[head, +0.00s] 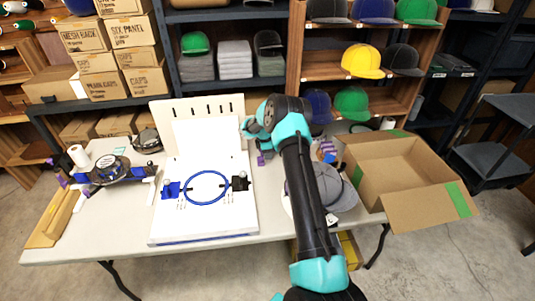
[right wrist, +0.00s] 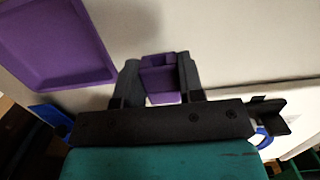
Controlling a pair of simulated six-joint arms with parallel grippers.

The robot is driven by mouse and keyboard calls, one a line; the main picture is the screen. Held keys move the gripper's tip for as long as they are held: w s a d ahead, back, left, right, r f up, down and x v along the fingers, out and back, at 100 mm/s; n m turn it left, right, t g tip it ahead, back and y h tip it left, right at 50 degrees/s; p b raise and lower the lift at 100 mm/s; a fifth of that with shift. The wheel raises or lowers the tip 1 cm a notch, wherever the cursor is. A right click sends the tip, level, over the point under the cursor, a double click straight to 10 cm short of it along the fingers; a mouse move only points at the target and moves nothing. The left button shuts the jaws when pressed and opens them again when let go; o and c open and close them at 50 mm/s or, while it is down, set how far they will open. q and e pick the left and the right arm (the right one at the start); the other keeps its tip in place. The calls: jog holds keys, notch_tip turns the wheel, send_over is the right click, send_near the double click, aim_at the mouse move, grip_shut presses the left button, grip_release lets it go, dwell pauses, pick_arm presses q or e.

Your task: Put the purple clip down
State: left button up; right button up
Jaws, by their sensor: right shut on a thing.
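In the right wrist view the purple clip (right wrist: 160,82) sits between the two dark fingers of my right gripper (right wrist: 158,70), which is shut on it. A purple tray (right wrist: 55,42) with a raised rim lies at the upper left of that view, beside the clip and apart from it. In the head view my right gripper (head: 250,130) is over the back of the table, right of the white board, partly hidden by its own arm. A small purple patch (head: 261,160) shows just below it; I cannot tell whether it is clip or tray. My left gripper is not in view.
A white fixture (head: 205,222) holding a blue hoop (head: 207,202) stands mid-table. A black and blue device (head: 108,172) is at left. Grey caps (head: 340,190) lie right of my arm, near an open cardboard box (head: 385,155). Shelves stand behind the table (head: 110,235).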

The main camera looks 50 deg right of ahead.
jog(key=shift+f, duration=0.45)
jog(key=o, duration=1)
jog(key=shift+c, duration=0.2)
jog(key=shift+r, duration=0.1)
notch_tip(320, 180, up, 13)
jog(key=w+a, duration=0.1)
jog(key=shift+a+f, duration=0.2)
